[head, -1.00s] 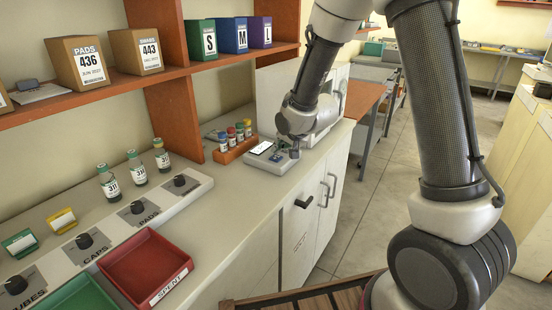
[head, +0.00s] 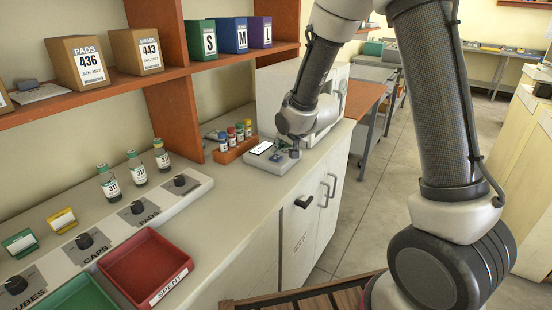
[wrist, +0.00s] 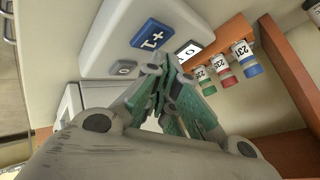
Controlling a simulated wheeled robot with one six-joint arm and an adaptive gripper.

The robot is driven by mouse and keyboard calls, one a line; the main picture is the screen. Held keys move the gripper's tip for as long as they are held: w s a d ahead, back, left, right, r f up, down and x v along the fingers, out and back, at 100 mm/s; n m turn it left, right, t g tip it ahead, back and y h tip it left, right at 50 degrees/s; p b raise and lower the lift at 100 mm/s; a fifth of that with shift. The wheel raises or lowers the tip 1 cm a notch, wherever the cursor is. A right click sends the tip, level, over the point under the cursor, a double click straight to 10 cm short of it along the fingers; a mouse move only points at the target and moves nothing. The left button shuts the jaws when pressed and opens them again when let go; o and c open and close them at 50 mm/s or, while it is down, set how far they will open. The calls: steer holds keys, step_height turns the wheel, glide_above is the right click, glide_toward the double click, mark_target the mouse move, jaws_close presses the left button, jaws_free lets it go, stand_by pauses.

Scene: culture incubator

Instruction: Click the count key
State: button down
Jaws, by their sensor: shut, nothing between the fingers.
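The tally counter is a pale box on the counter top, seen in the head view (head: 262,163) and in the wrist view (wrist: 112,22). Its blue key marked "+1" (wrist: 151,35) is uncovered in the wrist view. A small white key marked "0" (wrist: 123,69) and a display (wrist: 188,50) are on the same face. My gripper (wrist: 170,72) is shut and empty, with its greenish fingers close to the counter's face, between the "0" key and the display.
An orange rack (head: 236,148) of several capped vials stands just behind the counter. A white incubator-like box (head: 318,125) stands behind my wrist. A red tray (head: 150,262) and dispensers with black knobs lie nearer on the left. The bench edge is close in front.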

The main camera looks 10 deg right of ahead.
mark_target(279, 157)
steer(key=shift+f, duration=0.2)
steer(key=shift+f, duration=0.25)
steer(key=shift+f, duration=0.35)
stand_by(0.7)
steer(key=shift+r, duration=0.8)
steer(key=shift+r, duration=2.5)
